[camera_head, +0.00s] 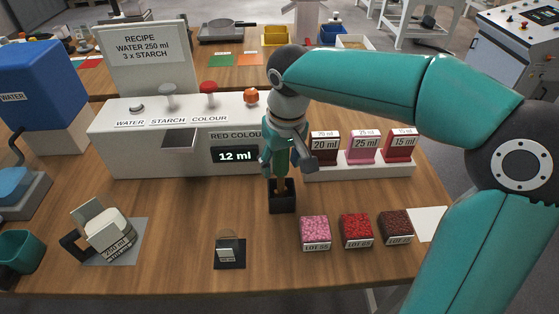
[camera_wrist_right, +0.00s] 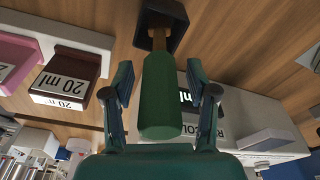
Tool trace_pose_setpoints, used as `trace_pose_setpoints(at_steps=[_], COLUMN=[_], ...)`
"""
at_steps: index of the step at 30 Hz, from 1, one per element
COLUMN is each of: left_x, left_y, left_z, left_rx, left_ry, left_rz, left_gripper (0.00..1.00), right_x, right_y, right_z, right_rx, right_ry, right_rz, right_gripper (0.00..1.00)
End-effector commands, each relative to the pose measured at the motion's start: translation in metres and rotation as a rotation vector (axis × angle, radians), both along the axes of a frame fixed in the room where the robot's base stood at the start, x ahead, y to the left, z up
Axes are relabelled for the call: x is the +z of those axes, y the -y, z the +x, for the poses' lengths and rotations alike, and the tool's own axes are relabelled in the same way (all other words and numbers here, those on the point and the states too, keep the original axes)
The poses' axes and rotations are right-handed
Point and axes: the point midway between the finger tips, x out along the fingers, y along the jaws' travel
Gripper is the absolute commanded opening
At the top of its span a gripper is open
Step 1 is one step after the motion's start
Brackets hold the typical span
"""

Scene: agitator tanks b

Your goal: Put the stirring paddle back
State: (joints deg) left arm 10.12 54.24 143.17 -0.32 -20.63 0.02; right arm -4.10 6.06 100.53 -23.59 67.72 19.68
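The stirring paddle shows in the right wrist view as a green handle (camera_wrist_right: 160,95) with a brown shaft running into a black square holder (camera_wrist_right: 178,20). In the head view the shaft (camera_head: 281,186) stands upright in the black holder (camera_head: 282,203), below my right gripper (camera_head: 283,165). My right gripper (camera_wrist_right: 159,80) has its fingers on both sides of the handle, with a visible gap on each side, so it is open around the paddle. The paddle's lower end is hidden in the holder. My left gripper is not in view.
The white dispenser (camera_head: 150,145) stands behind, left of the holder. Labelled colour boxes (camera_head: 365,148) stand on a white ledge at right. Several LOT-marked pots (camera_head: 315,233) sit in front right. A 250 ml jug (camera_head: 108,232) and small dark pot (camera_head: 229,251) stand left.

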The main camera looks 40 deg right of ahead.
Motion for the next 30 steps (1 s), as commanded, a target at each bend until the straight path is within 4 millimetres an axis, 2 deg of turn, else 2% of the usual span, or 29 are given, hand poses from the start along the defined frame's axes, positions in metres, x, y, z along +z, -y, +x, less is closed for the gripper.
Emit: trace_pose_setpoints(at_steps=[5, 10, 14, 24, 30], left_x=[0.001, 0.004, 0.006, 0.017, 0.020], left_y=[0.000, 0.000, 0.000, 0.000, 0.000], left_z=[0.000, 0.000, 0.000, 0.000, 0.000], left_rx=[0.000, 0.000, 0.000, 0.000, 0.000], left_ry=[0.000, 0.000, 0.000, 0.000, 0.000], left_rz=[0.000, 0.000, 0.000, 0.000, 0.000], left_gripper=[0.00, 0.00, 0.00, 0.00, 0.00], right_x=[0.001, 0.013, 0.033, 0.100, 0.119], right_y=[0.000, 0.000, -0.001, -0.003, -0.004], right_z=[0.000, -0.001, -0.003, -0.013, -0.016], right_rx=[0.000, 0.001, 0.001, 0.001, 0.001], right_ry=[0.000, 0.002, 0.005, 0.004, 0.001], right_rz=[0.000, 0.000, 0.001, 0.001, 0.001], right_gripper=[0.58, 0.58, 0.58, 0.58, 0.58])
